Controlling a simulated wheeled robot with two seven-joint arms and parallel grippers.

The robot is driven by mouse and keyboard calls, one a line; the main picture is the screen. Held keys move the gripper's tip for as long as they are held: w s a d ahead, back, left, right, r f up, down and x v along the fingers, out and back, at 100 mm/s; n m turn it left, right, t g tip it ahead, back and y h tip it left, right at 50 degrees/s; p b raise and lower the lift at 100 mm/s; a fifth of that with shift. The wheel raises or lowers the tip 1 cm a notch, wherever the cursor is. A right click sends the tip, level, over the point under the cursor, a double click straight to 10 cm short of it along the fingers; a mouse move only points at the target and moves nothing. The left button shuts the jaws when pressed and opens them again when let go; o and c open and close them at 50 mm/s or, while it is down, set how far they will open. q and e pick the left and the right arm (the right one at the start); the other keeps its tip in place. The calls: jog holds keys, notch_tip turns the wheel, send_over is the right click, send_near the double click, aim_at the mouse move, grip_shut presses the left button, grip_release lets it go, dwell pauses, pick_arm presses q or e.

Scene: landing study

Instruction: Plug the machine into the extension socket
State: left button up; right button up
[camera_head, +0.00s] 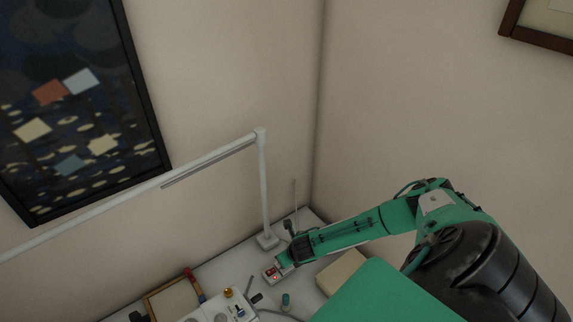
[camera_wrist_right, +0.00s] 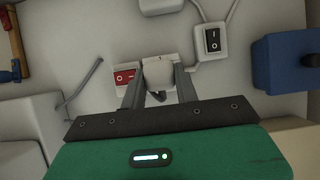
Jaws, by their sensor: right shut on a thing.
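A white plug (camera_wrist_right: 158,75) sits between the fingers of my right gripper (camera_wrist_right: 158,88), which is shut on it. The plug is in front of the extension socket (camera_wrist_right: 142,64), right beside its red rocker switch (camera_wrist_right: 125,77). I cannot tell whether its pins are in the socket, as the plug body hides them. In the head view, my right gripper (camera_head: 282,262) reaches down to the extension socket (camera_head: 268,277) on the table, and its tips are small and partly hidden. A white device with knobs (camera_head: 222,307), possibly the machine, stands at the bottom edge. My left gripper is not in view.
A white lamp (camera_head: 263,185) stands behind my right gripper, close to the wall corner. A white switch box (camera_wrist_right: 211,41) with a cable lies right of the plug. A blue box (camera_wrist_right: 283,62) is farther right. A wooden tray (camera_head: 174,288) lies left on the table.

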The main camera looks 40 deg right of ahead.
jog(key=shift+f+b, duration=0.9)
jog(key=shift+f, duration=0.55)
dwell(0.5)
jog(key=o, duration=1)
jog(key=shift+o, duration=0.2)
jog(key=shift+s+r+p, duration=0.25)
jog(key=shift+r+p, duration=0.25)
jog(key=shift+p, duration=0.1)
jog(key=p+v, duration=0.3)
jog(key=v, duration=0.9)
jog(key=shift+s+r+p, duration=0.15)
jog(key=shift+r+p, duration=0.1)
jog(key=shift+p, duration=0.05)
jog(key=shift+s+a, duration=0.1)
